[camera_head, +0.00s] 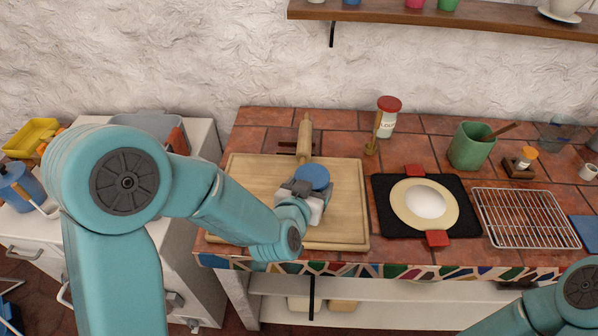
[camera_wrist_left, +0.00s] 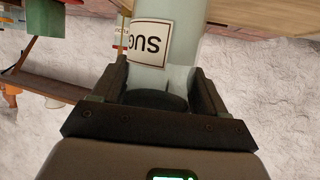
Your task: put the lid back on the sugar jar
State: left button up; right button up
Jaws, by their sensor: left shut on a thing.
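The sugar jar (camera_wrist_left: 178,40) is pale, with a white label reading "SUG", and shows upside down in the left wrist view. My left gripper (camera_wrist_left: 160,92) is shut around a round lid, which looks dark there at the jar's top end. In the head view the lid (camera_head: 313,177) is blue and lies just beyond my left gripper (camera_head: 300,188), over the wooden board. The gripper hides most of the jar in that view. I cannot tell whether the lid is fully seated or slightly raised. My right gripper is out of view.
A red-lidded jar (camera_head: 388,118) stands behind right. A black mat (camera_head: 385,222) with a plate, a wire rack (camera_head: 525,218) and a green pot (camera_head: 470,148) are to the right.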

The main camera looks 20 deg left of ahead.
pick_arm(q)
jog(key=s+d+r, duration=0.1)
jog(key=d+r, duration=0.1)
jog(key=d, duration=0.5)
jog(key=s+d+r, duration=0.1)
jog(key=d, duration=0.6)
jog(key=shift+s+d+r, duration=0.25)
jog(key=shift+r, duration=0.15)
